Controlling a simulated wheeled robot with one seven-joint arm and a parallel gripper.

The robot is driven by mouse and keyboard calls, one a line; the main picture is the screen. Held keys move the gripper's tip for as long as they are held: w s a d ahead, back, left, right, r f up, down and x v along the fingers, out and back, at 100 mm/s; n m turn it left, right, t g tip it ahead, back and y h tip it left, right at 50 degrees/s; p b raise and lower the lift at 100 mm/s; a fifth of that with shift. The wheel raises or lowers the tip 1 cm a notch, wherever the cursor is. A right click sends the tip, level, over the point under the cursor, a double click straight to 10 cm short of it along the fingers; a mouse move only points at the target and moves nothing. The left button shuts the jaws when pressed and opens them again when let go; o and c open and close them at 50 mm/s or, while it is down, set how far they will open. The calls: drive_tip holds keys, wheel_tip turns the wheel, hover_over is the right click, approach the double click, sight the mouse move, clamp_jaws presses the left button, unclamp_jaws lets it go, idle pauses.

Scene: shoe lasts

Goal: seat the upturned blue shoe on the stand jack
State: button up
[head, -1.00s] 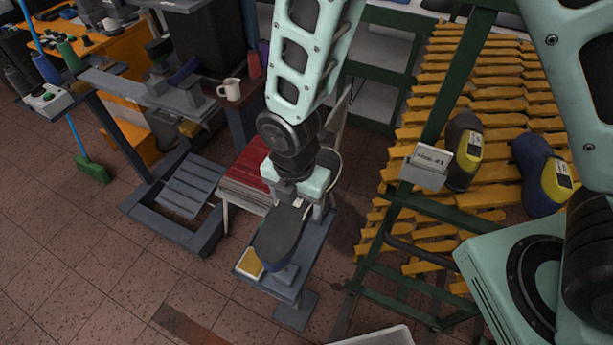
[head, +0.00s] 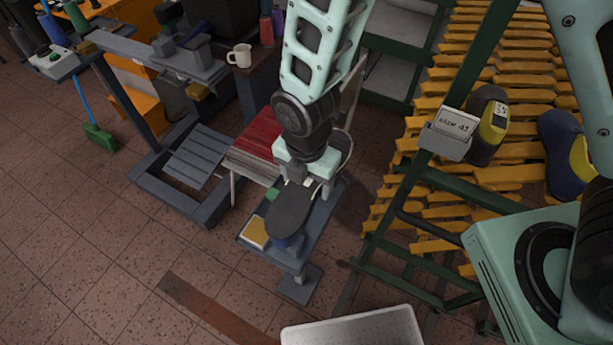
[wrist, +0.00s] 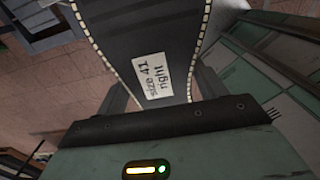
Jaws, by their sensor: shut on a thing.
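The upturned blue shoe (head: 291,207) shows its dark sole upward in the head view, with some blue below its near end. My gripper (head: 304,180) is shut on it at the far end. In the wrist view the sole of the blue shoe (wrist: 125,35) fills the upper middle, with a pale stitched edge and a label reading "size 41 right". My gripper's fingers (wrist: 163,92) lie on either side of it. The stand (head: 298,286) is grey, below the shoe. The shoe hides the jack's top, so I cannot tell whether they touch.
A yellow pad (head: 254,232) lies on the stand's left side. A green rack (head: 405,200) with yellow slats holds dark, yellow-marked shoes at right. A white tray (head: 352,328) is in front. Floor at lower left is clear.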

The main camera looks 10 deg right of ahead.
drive_tip(key=shift+w+f+b, duration=0.1)
drive_tip(key=shift+f+b, duration=1.2)
drive_tip(key=shift+f, duration=0.75)
drive_tip(key=shift+f, duration=0.2)
drive_tip(key=o, duration=1.7)
wheel_tip(320, 180, up, 18)
drive_tip(key=shift+f+b, duration=0.25)
drive_tip(key=shift+b, duration=0.85)
drive_tip(key=s+d+m, duration=0.2)
drive_tip(key=s+m, duration=0.1)
drive_tip(key=m, duration=0.4)
drive_tip(key=s+d+r+m, duration=0.1)
drive_tip(key=s+d+m, duration=0.2)
drive_tip(key=m, duration=0.3)
drive_tip(key=s+d+r+m, duration=0.1)
drive_tip(key=s+d+m, duration=0.2)
drive_tip(key=s+m, duration=0.2)
drive_tip(key=shift+s+m+y, duration=0.25)
drive_tip(key=shift+m+y, duration=0.15)
drive_tip(key=shift+m, duration=0.9)
